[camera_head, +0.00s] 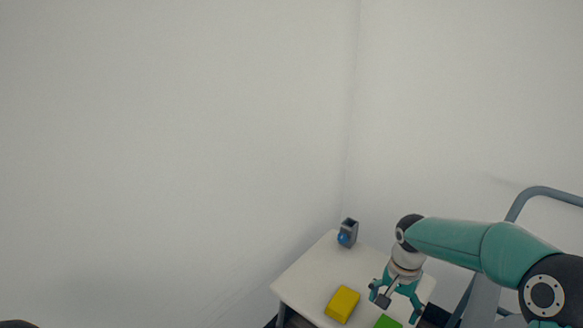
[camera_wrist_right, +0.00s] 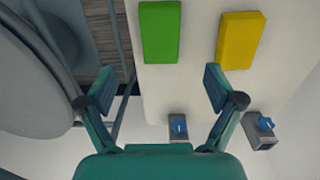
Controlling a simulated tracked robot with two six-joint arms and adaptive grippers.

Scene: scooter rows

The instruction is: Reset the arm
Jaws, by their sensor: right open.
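My right arm (camera_head: 470,245) reaches in from the right in the head view. My right gripper (camera_head: 396,303) hangs over the white table, its fingers spread and pointing down. The right wrist view also shows the gripper (camera_wrist_right: 160,88) with its fingers wide apart and nothing between them. My left gripper is not in view.
A white table (camera_head: 308,272) stands in the room corner. On it lie a yellow block (camera_head: 342,304) and a green block (camera_head: 388,322). A grey holder with blue (camera_head: 347,233) stands at the back; the wrist view shows two. A grey tubular frame (camera_head: 545,191) is at right.

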